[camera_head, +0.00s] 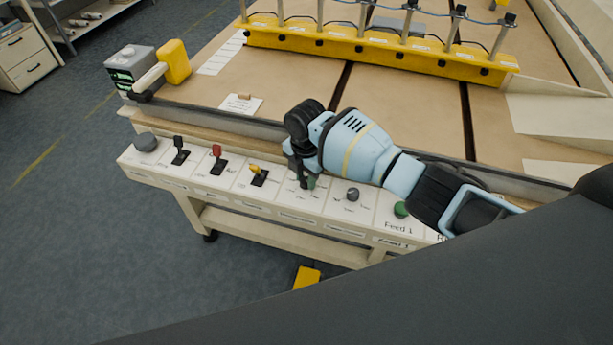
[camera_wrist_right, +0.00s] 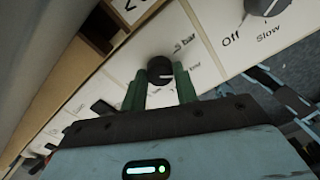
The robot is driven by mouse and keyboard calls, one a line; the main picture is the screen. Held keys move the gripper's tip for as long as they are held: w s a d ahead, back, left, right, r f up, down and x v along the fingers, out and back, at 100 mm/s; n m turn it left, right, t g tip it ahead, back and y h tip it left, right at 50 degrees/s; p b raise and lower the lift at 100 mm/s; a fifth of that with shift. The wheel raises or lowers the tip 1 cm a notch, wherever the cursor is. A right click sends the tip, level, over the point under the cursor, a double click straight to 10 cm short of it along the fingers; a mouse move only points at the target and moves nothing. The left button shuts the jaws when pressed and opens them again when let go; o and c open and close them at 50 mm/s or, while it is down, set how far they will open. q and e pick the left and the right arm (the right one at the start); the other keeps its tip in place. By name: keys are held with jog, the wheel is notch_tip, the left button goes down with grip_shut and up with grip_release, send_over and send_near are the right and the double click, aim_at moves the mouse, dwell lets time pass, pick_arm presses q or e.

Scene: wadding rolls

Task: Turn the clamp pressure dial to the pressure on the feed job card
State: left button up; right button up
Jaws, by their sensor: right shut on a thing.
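The clamp pressure dial (camera_wrist_right: 160,68) is a round black knob with a white pointer line; "bar" is printed beside it on the white panel. My right gripper (camera_wrist_right: 159,86) is shut on this dial, with one green finger on either side. In the head view my right gripper (camera_head: 307,182) points down onto the control panel and hides most of the dial. A small white card with a clip (camera_head: 241,104) lies on the brown table behind the panel; its writing is too small to read. My left gripper is out of view.
The panel also carries a grey knob (camera_head: 145,142), black (camera_head: 180,152), red (camera_head: 217,160) and yellow (camera_head: 257,175) levers, another dark dial (camera_head: 352,194) and a green button (camera_head: 401,210). A yellow clamp bar (camera_head: 380,45) spans the table's back.

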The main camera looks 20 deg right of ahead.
aim_at(306, 180)
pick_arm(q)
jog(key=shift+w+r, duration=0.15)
pick_arm(e)
jog(key=shift+r+m, duration=0.1)
jog(key=shift+m, duration=0.3)
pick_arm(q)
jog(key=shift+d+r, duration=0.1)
pick_arm(e)
jog(key=o, duration=1)
jog(key=shift+c, duration=0.2)
notch_tip(306, 180, up, 8)
jog(key=shift+f+p, duration=0.1)
jog(key=shift+p, duration=0.3)
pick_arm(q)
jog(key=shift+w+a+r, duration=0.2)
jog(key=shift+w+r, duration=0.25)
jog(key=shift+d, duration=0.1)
